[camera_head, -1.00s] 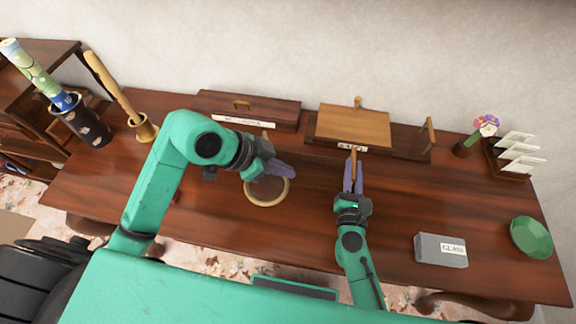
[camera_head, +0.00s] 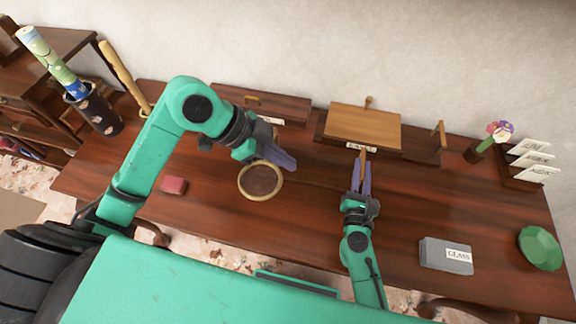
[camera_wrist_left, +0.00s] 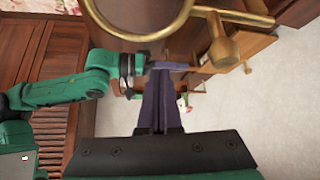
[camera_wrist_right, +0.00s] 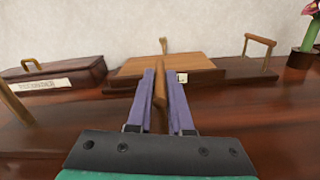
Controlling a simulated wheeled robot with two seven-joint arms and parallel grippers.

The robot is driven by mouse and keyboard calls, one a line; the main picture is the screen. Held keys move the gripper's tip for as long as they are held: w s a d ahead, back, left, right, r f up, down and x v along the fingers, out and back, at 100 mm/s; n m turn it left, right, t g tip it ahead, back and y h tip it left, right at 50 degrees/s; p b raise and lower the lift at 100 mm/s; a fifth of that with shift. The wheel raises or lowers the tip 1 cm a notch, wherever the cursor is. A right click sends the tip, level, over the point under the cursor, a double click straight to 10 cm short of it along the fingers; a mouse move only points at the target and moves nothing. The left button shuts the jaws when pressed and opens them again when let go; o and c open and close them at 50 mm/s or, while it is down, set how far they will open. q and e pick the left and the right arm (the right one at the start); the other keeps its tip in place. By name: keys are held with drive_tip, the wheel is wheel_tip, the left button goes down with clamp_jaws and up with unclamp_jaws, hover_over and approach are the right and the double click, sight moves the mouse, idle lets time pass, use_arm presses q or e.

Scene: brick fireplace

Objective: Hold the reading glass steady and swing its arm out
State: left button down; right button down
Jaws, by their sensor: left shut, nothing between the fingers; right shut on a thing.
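The reading glass's round lens with a brass rim (camera_head: 260,181) is left of centre in the head view. Its rim looms close in the left wrist view (camera_wrist_left: 140,36), where a brass rod and a knobbed post (camera_wrist_left: 225,48) show beside it. My left gripper (camera_head: 292,163) is shut and empty by the lens's far right edge; its closed fingers show in the left wrist view (camera_wrist_left: 160,72). My right gripper (camera_head: 362,157) is shut on an upright brown wooden handle (camera_wrist_right: 160,88). Whether that handle joins the knobbed post is unclear.
Behind stand a dark lidded box (camera_head: 285,107) and a wooden slope (camera_head: 365,125) with a peg. A grey box marked GLASS (camera_head: 446,256) and a green bowl (camera_head: 540,248) are at right. A small red block (camera_head: 173,185) lies left. The front middle tabletop is clear.

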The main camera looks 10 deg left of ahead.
use_arm(q)
drive_tip(key=v, duration=0.5)
drive_tip(key=shift+s+a+r, duration=0.15)
drive_tip(key=shift+s+a, duration=0.05)
drive_tip(key=shift+a, duration=0.05)
use_arm(e)
drive_tip(key=shift+s+a, duration=0.1)
drive_tip(key=c, duration=0.8)
unclamp_jaws()
drive_tip(key=shift+o, duration=0.2)
